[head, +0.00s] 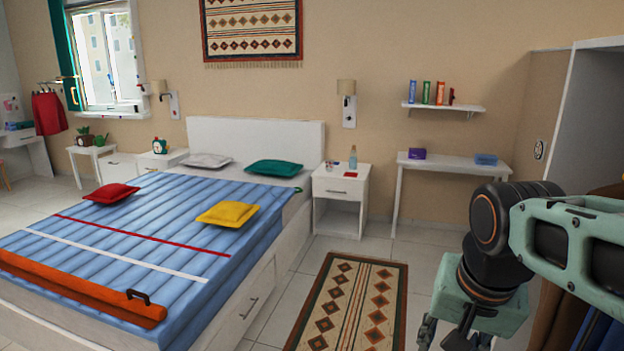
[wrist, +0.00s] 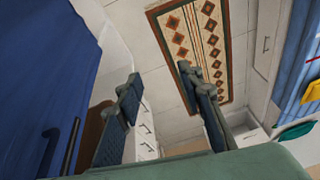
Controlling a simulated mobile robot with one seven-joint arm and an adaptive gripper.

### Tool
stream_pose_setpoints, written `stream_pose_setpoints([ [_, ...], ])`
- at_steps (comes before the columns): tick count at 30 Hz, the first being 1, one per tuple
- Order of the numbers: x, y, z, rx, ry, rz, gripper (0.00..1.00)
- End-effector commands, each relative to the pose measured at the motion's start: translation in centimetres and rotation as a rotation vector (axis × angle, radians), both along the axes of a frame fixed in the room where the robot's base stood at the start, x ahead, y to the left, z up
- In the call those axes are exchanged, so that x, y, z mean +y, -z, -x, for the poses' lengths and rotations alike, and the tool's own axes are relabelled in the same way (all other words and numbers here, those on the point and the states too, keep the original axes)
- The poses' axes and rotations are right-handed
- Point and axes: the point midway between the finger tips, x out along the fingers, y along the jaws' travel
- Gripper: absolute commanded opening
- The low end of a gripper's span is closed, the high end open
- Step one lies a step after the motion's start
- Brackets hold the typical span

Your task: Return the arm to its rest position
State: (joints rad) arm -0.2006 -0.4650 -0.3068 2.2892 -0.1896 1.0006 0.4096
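My gripper (wrist: 160,98) shows in the wrist view with its two dark fingers spread apart and nothing between them. In the head view the gripper (head: 447,334) is at the lower right, pointing down, with its fingertips cut off by the bottom edge. My arm (head: 575,240) reaches in from the right edge, bent, in front of the open wardrobe (head: 598,115). The fingers hang over the patterned rug and the tiled floor and touch nothing that I can see.
Dark blue cloth (wrist: 35,75) is close on the left in the wrist view, with a dark curved bar (wrist: 70,147) beside it. The rug (head: 350,300) lies between my arm and the bed (head: 120,240). A nightstand (head: 340,189) and a side table (head: 450,162) stand behind.

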Motion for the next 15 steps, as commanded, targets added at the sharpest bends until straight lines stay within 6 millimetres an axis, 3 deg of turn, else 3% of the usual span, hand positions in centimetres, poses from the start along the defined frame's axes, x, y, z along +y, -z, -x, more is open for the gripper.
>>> stream_pose_setpoints([
  [3,2.8,-1.1,1.6,-0.073,-0.150,0.016,0.35],
  [10,6.9,-1.6,4.3,-0.189,-0.412,0.125,0.35],
  [12,6.9,-4.3,4.0,-0.181,-0.411,0.118,0.35],
  [15,6.9,-6.4,4.0,-0.180,-0.410,0.116,0.35],
])
